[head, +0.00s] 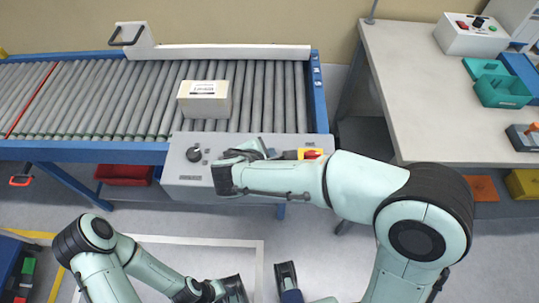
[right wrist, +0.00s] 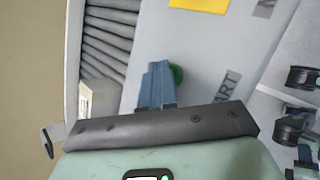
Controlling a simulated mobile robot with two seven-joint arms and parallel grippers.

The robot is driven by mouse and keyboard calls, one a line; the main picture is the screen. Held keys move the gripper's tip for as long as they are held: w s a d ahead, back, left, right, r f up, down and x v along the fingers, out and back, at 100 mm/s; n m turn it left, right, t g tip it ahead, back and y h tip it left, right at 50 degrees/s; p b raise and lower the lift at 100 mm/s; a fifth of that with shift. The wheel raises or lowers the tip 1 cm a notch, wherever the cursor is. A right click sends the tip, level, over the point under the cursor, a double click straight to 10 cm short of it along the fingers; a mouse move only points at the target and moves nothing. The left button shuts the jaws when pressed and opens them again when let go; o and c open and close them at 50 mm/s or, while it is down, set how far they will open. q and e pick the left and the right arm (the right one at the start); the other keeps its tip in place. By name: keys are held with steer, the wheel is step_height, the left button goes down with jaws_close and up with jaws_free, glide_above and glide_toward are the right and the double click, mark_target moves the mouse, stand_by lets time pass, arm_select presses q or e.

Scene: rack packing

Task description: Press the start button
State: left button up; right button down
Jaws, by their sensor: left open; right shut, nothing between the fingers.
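In the head view my right gripper (head: 258,150) is over the grey control box (head: 190,178) at the conveyor's front, and the button is hidden there. The box also carries a dark knob (head: 194,154) and a red button (head: 311,154). My left gripper (head: 262,287) is open, low at the bottom edge.
A cardboard box (head: 204,99) sits on the roller conveyor (head: 110,90). A table (head: 415,75) at the right holds a second control box (head: 470,38) and teal bins (head: 502,92). A red bin (head: 124,174) is below the conveyor. Floor shows in front.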

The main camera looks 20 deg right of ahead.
steer(key=shift+r+p, duration=0.65)
steer(key=shift+r, duration=0.15)
step_height(320, 180, up, 5)
steer(key=p, duration=0.4)
